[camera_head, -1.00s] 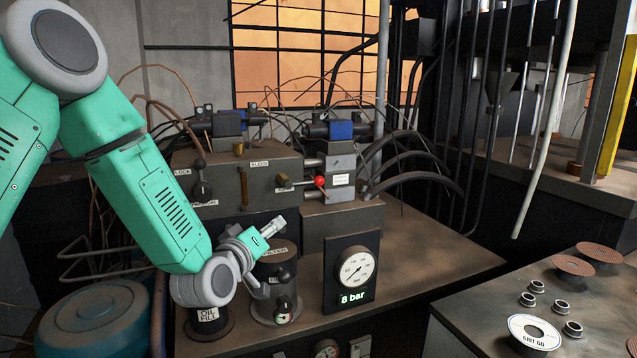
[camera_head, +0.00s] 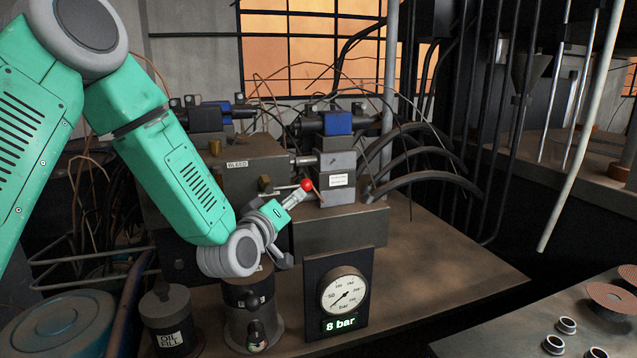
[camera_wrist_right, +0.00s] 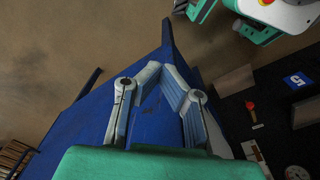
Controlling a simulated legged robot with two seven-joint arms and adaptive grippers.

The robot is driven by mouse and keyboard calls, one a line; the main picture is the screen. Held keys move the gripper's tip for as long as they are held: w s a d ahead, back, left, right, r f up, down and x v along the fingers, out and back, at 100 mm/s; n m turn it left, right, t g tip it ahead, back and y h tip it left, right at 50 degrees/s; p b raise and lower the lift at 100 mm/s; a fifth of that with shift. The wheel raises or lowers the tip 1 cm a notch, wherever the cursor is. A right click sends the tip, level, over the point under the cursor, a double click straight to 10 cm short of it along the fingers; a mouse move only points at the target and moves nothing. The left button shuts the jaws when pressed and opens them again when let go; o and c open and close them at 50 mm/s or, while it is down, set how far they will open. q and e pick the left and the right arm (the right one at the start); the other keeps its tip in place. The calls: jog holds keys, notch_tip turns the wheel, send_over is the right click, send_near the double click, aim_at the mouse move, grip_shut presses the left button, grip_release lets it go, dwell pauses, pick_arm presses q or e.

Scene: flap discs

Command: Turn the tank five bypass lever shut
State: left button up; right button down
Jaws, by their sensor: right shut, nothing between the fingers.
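A lever with a red knob (camera_head: 307,185) sticks out of the grey labelled valve block (camera_head: 338,165); the label is too small to read. My left gripper (camera_head: 299,193) is right by the knob, its fingertips just below and left of it. I cannot tell whether they touch, and its jaw gap is hidden at this angle. The lever's pivot is partly hidden. The red-knobbed lever also shows small in the right wrist view (camera_wrist_right: 251,106). My right gripper (camera_wrist_right: 160,72) is shut and empty, with its fingertips together, away from the lever.
A pressure gauge (camera_head: 343,292) reading 8 bar stands on the bench below the lever. A filter (camera_head: 249,315) and an oil fill canister (camera_head: 173,325) stand left of it. Black hoses (camera_head: 430,185) curve off to the right. The bench (camera_head: 430,260) right of the gauge is clear.

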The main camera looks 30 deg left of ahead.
aim_at(305, 185)
pick_arm(q)
jog(key=w+a, duration=0.1)
jog(key=w, duration=0.2)
jog(key=w+a, duration=0.1)
jog(key=w, duration=0.3)
jog(key=w+a, duration=0.1)
jog(key=w, duration=0.2)
jog(key=shift+w, duration=0.3)
jog(key=shift+w+d, duration=0.15)
jog(key=shift+w, duration=0.55)
jog(key=shift+w+d+r, duration=0.1)
jog(key=shift+w+d, duration=0.05)
jog(key=shift+d, duration=0.1)
jog(key=shift+a, duration=0.3)
grip_shut()
jog(key=shift+f, duration=0.2)
